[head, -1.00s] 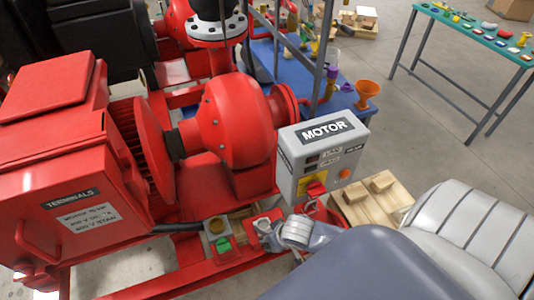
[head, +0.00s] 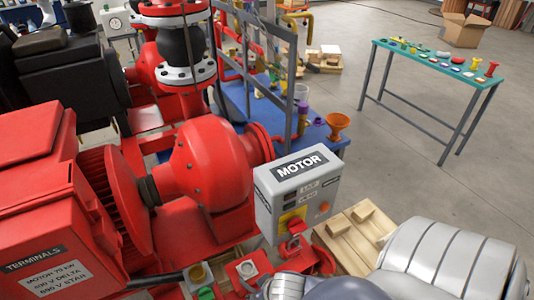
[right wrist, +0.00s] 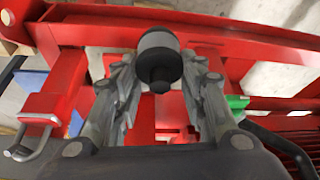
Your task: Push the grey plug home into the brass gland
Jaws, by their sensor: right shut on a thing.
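In the right wrist view, the dark grey plug (right wrist: 160,52) is a stepped cylinder with its narrower end facing the camera. My right gripper (right wrist: 157,66) has its fingers on either side of the plug and is shut on it. In the head view, the brass gland (head: 197,272) appears as a small round brass fitting on the red skid near the bottom edge. The gland cannot be made out in the right wrist view, so how the plug sits against it cannot be told. My left gripper is not in view.
A grey MOTOR control box (head: 298,190) with a red switch stands close to my right arm. Wooden blocks on a pallet (head: 352,240) lie beside it. A green part (right wrist: 237,102) and a black cable (right wrist: 285,145) are right of the gripper. Red skid rails surround it.

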